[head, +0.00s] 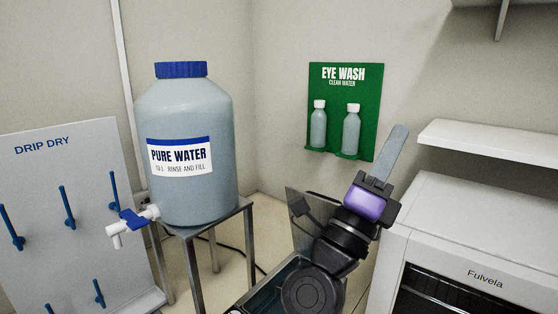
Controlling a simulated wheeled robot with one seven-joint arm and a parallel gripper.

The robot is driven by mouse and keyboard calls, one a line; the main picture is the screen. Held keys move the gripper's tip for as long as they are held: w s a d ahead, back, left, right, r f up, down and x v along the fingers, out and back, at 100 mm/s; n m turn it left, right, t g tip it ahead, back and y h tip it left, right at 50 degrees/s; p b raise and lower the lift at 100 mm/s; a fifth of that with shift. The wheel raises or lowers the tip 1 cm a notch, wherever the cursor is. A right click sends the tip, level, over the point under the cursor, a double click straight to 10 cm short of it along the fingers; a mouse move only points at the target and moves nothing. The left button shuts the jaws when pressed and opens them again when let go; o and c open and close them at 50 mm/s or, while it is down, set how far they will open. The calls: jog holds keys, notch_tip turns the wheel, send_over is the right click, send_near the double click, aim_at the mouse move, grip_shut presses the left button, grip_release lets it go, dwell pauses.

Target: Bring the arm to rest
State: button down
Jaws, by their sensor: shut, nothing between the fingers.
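My gripper (400,130) is raised in the right half of the head view, at the end of my black arm. Its long grey fingers lie together, pointing up and slightly right, with nothing held between them. They show in front of the wall, close to the right edge of the green eye wash board (370,95) in the picture. I cannot tell how far the fingers are from the board. The arm is bent, and its lower part runs out of the bottom of the view.
A blue-capped pure water tank (185,110) with a tap (130,225) stands on a metal stand (188,232) at left. A drip dry pegboard (40,185) is beside it. A white Fulvela cabinet (480,235) and a wall shelf (495,143) are right. A dark basin (270,288) lies below.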

jog(key=s+a+f+n+t+y+b, duration=0.1)
jog(key=s+f+n+t+y, duration=0.1)
jog(key=s+f+n+y, duration=0.55)
jog(key=s+f+n+t+y, duration=0.1)
jog(key=s+f+n+y, duration=0.3)
jog(key=f+n+y, duration=0.7)
jog(key=s+a+f+n+t+y+b, duration=0.15)
jog(key=s+f+n+y, duration=0.5)
jog(key=n, duration=0.65)
jog(key=s+d+f+g+h+b, duration=0.1)
jog(key=s+f+g, duration=0.3)
jog(key=s+f, duration=0.5)
jog(key=s+d+f+g+h+b, duration=0.1)
jog(key=s+d+f+g+h, duration=0.3)
jog(key=s+f, duration=0.5)
jog(key=s, duration=0.5)
jog(key=shift+s+f, duration=0.2)
jog(key=shift+f, duration=0.2)
